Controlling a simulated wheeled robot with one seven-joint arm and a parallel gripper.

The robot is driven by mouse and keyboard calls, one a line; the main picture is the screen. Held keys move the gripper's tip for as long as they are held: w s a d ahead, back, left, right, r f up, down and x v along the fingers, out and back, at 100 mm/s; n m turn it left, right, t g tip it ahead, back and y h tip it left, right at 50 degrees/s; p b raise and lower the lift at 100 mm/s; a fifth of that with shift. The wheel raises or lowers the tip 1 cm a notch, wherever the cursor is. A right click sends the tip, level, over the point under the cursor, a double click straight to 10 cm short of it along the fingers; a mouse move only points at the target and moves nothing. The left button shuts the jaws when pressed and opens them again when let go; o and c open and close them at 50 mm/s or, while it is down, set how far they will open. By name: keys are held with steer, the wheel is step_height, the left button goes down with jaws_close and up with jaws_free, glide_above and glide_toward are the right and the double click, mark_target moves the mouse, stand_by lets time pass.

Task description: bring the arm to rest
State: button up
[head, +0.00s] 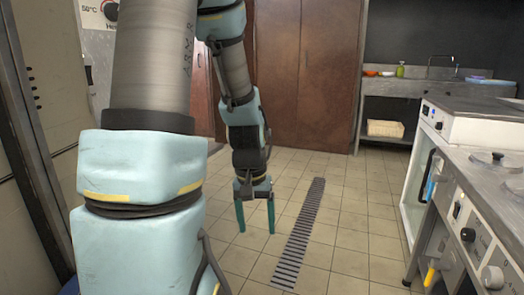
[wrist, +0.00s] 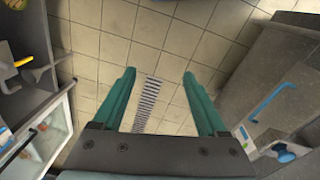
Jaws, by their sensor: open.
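My gripper (head: 256,217) hangs from my arm in the middle of the head view, pointing down over the tiled floor. Its two teal fingers are spread apart with nothing between them. In the wrist view the open gripper (wrist: 160,100) shows bare floor and part of a drain grate between its fingers. It touches nothing that I can see. The upper links of my arm fill the left of the head view.
A drain grate (head: 299,235) runs along the tiled floor (head: 345,230). A steel counter with knobs (head: 467,234) stands at the right. A sink bench (head: 400,88) with an orange bowl and green bottle is at the back. Brown doors (head: 308,75) close the back wall. The middle floor is clear.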

steer(key=s+a+r+t, duration=0.1)
steer(key=s+a+r, duration=0.1)
steer(key=a+r, duration=0.25)
step_height(320, 180, up, 20)
steer(key=p, duration=2.1)
steer(key=shift+s+a+r+n+y, duration=0.2)
steer(key=shift+a+r+n+y, duration=0.1)
steer(key=shift+a, duration=0.15)
